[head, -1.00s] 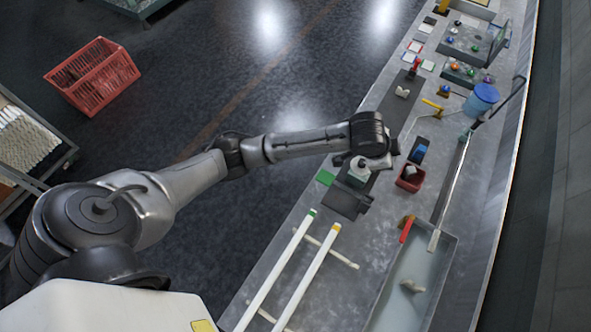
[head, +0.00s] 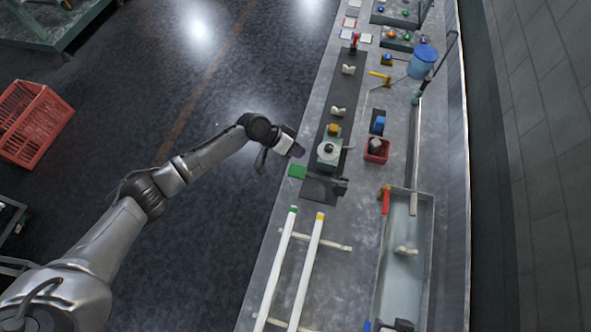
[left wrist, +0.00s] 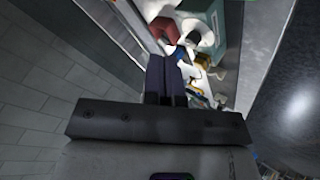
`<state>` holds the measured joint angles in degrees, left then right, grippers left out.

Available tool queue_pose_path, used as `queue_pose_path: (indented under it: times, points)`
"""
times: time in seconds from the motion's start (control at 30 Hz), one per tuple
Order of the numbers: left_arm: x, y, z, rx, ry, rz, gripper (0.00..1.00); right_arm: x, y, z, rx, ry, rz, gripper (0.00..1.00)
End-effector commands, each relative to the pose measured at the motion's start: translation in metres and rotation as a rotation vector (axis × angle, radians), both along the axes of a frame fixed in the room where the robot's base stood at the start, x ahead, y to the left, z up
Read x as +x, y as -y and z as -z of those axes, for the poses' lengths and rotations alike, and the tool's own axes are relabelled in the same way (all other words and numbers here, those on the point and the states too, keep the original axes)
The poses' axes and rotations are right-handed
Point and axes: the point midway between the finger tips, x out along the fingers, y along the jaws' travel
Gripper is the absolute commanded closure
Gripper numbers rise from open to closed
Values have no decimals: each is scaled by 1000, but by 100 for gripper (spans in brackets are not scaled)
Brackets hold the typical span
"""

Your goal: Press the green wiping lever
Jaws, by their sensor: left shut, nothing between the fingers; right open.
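The green wiping lever (head: 297,171) shows in the head view as a flat green paddle. It sticks out over the bench's left edge from the small grey-green station (head: 328,152) with a round pale top. My left gripper (head: 296,150) is shut and empty, just beyond the lever in the picture and left of the station; I see no contact. In the left wrist view its dark fingers (left wrist: 166,76) are together, with blurred bench items beyond them. My right gripper (head: 388,326) seems to be the dark part cut off at the bottom edge, open.
Two white tubes (head: 308,262) lie on rests at the near left. A grey trough (head: 433,262) with a red handle (head: 386,200) is at the right. A red bin (head: 376,156) stands right of the station.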

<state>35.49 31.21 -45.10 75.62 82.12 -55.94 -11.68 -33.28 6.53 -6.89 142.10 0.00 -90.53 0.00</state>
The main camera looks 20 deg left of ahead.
Motion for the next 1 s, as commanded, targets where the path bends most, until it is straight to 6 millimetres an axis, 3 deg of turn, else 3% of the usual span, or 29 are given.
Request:
queue_pose_path:
  times: [0.57,1.0]
  points:
    - [0,0,10,2,0,2,100,0,3,8,-11,0,-7,40]
    - [0,-1,58,3,-1,1,100,0,2,45,-6,0,-3,40]
